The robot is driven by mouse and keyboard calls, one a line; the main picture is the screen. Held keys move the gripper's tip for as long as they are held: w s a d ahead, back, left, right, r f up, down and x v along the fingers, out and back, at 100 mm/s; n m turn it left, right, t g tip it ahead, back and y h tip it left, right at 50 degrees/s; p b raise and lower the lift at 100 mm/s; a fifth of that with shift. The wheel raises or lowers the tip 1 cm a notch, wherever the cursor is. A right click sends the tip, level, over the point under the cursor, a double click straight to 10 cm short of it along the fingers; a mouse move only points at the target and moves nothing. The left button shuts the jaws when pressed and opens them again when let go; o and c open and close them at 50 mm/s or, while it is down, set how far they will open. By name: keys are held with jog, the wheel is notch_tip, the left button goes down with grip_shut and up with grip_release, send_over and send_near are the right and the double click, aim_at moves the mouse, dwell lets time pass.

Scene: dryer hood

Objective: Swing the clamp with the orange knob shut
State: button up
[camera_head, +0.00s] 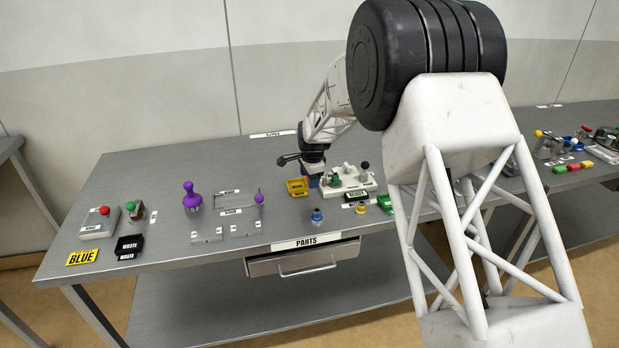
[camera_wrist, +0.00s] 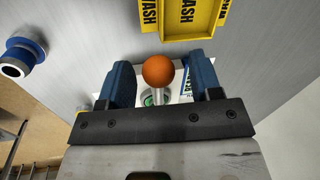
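The orange knob (camera_wrist: 158,70) shows in the wrist view as a ball on a pale stem, with a green ring or mark below it. My gripper (camera_wrist: 159,84) is open, with one blue finger on each side of the knob and a visible gap to both. In the head view my gripper (camera_head: 313,170) is over the left end of a white fixture (camera_head: 348,190), and the orange knob cannot be made out there. The rest of the clamp is hidden behind the gripper, so its angle cannot be told.
A yellow WASH bin (camera_wrist: 180,31) lies just beyond the knob; it also shows in the head view (camera_head: 297,187). A blue-topped part (camera_head: 317,215) stands in front. A dark-knobbed lever (camera_head: 365,166) stands on the fixture's right. Purple-knobbed parts (camera_head: 192,197) are further left.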

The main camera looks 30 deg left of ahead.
jog(key=shift+r, duration=0.1)
notch_tip(320, 180, up, 7)
jog(key=d, duration=0.1)
jog(key=shift+s+r, duration=0.2)
jog(key=shift+s, duration=0.25)
jog(key=shift+d, duration=0.1)
dwell(0.5)
